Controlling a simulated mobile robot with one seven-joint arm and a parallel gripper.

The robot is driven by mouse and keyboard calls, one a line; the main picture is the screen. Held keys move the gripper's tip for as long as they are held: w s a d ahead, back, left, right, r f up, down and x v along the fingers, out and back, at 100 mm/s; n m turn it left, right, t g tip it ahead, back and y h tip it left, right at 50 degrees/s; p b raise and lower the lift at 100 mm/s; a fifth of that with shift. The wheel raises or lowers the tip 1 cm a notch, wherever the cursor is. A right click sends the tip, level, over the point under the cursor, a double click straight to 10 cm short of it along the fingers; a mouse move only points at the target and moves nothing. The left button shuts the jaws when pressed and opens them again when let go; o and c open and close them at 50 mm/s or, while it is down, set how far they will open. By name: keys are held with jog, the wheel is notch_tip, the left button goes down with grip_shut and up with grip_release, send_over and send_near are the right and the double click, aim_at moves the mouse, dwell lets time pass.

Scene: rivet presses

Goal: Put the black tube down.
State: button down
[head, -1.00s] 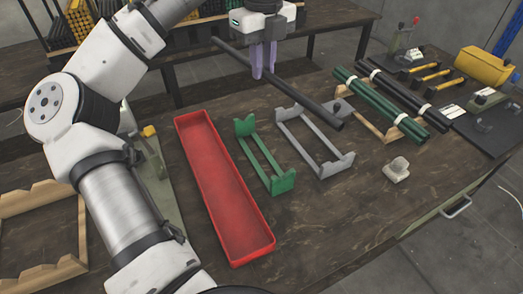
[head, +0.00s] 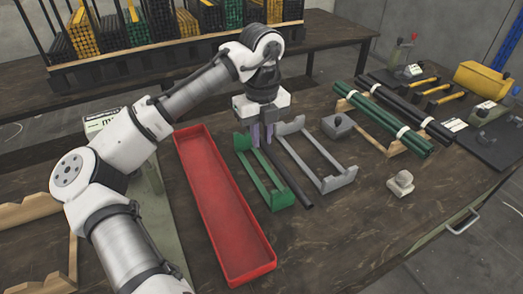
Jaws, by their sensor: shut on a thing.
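The black tube (head: 291,184) is a long thin dark rod, low over the wooden table. It lies lengthwise between the green cradle (head: 271,178) and the grey cradle (head: 318,160). My gripper (head: 262,143) is shut on the tube near its far end and points down. The far end of the tube is hidden behind my fingers and the gripper body. I cannot tell whether the tube touches the table top.
A long red tray (head: 231,212) is left of the green cradle. A wooden rack (head: 395,145) holding green tubes (head: 385,117) and black tubes stands to the right, with a grey block (head: 338,127) beside it. The table front (head: 340,235) is bare.

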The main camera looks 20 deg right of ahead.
aim_at(261, 139)
jog(key=shift+f, duration=2.35)
jog(key=shift+f, duration=0.1)
jog(key=c, duration=1.4)
grip_release()
jog(key=shift+o, duration=0.2)
notch_tip(261, 139, up, 12)
jog(key=shift+r, duration=0.15)
